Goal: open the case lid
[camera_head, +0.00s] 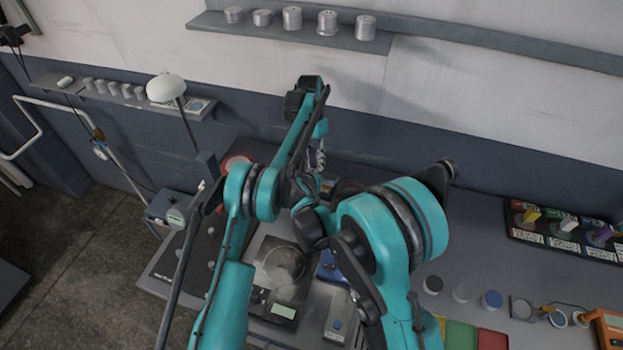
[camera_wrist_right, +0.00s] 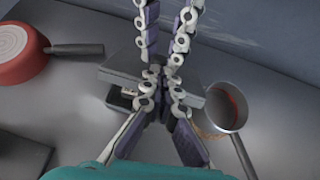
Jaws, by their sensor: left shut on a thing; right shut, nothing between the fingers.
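The case (camera_wrist_right: 122,92) appears to be the small grey box at the centre of the right wrist view, with a flat grey lid (camera_wrist_right: 190,73) and a darker lower part. My left gripper (camera_head: 319,165) points down from the wall side in the head view. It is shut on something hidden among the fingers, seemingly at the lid. In the right wrist view, two sets of linked fingers meet over the case; the lower set appears to be my right gripper (camera_wrist_right: 163,98), shut and empty close to the case. Its fingers are hidden in the head view.
A red pan (camera_wrist_right: 18,62) lies left of the case and a saucepan (camera_wrist_right: 222,95) right of it. A scale (camera_head: 262,298) and a blue object (camera_head: 328,268) stand nearer me. Jars, colored cards and a rack (camera_head: 565,240) occupy the right side. A lamp (camera_head: 166,88) rises at left.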

